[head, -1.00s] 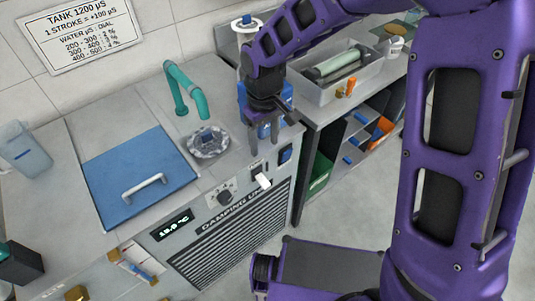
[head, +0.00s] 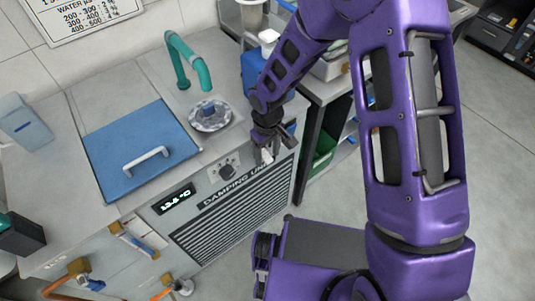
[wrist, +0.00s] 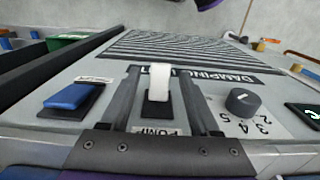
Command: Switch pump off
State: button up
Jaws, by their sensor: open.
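The pump switch is a white lever (wrist: 161,80) on a black base, with a PUMP label (wrist: 158,131) beside it on the damping unit's sloped front panel (wrist: 100,73). In the wrist view the lever stands out from its base between the two fingers of my gripper (wrist: 158,72). The fingers are apart, with a gap on both sides of the lever. In the head view my gripper (head: 267,152) is down at the panel and mostly hides the lever.
A blue rocker switch (wrist: 73,95) sits to the left of the lever in the wrist view. A numbered dial (wrist: 243,101) and a lit display (wrist: 308,112) are to the right. A teal tap (head: 190,62) and a blue lid (head: 138,160) are on the worktop.

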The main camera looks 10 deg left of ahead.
jog(key=shift+f, duration=0.1)
grip_shut()
jog(key=shift+f+t+y+b, duration=0.3)
jog(key=shift+f+b, duration=0.1)
jog(key=shift+b, duration=0.7)
jog(key=shift+s+d+r+y+b, duration=0.1)
jog(key=shift+y+b, duration=0.2)
jog(key=shift+b, duration=0.35)
jog(key=shift+t, duration=0.3)
grip_release()
jog(key=shift+r, duration=0.1)
notch_tip(320, 180, up, 17)
jog(key=s+d+p, duration=0.1)
jog(key=d+p, duration=0.1)
jog(key=p, duration=0.2)
jog(key=shift+s, duration=0.35)
